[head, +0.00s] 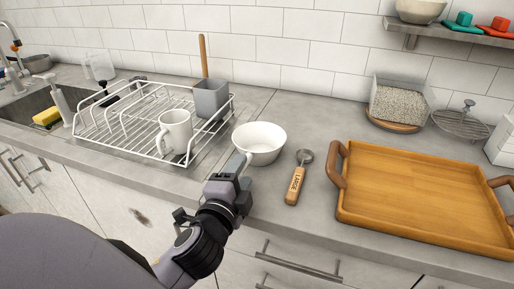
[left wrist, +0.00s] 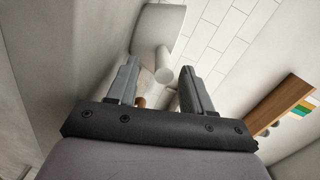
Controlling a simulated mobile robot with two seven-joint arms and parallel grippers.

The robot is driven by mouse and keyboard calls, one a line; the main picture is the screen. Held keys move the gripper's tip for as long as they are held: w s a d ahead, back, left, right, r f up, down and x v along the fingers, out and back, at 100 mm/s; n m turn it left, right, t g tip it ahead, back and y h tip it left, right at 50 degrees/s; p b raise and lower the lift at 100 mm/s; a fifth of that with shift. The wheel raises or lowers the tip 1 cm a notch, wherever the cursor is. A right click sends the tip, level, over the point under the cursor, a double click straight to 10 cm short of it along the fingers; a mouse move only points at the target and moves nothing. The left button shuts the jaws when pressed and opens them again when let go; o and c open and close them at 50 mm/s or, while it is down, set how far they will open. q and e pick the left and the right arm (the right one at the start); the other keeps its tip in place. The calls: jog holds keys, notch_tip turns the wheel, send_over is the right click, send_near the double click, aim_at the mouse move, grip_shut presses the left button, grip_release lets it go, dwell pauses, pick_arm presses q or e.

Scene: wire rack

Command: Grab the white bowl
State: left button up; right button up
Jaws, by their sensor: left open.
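The white bowl (head: 265,140) stands upright and empty on the grey counter, between the wire rack and the wooden tray. My left gripper (head: 239,163) is at the bowl's near left side, with its fingers close to the rim. I cannot tell whether they touch it. In the left wrist view the two fingers of the left gripper (left wrist: 160,85) stand apart. A pale rounded shape shows beyond them there, and I cannot make out the bowl for certain. My right gripper is in neither view.
The white wire rack (head: 105,128) holds a white mug (head: 175,131) and a grey holder (head: 211,98), close left of the bowl. A scoop with a wooden handle (head: 295,185) lies to the right. The wooden tray (head: 420,195) fills the right counter. A wall shelf (head: 450,33) is above.

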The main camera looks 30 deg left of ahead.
aim_at(250, 154)
pick_arm(q)
jog(key=shift+x, duration=1.95)
jog(key=shift+a+r, duration=0.1)
jog(key=shift+r, duration=0.05)
grip_shut()
jog(key=shift+r, duration=0.15)
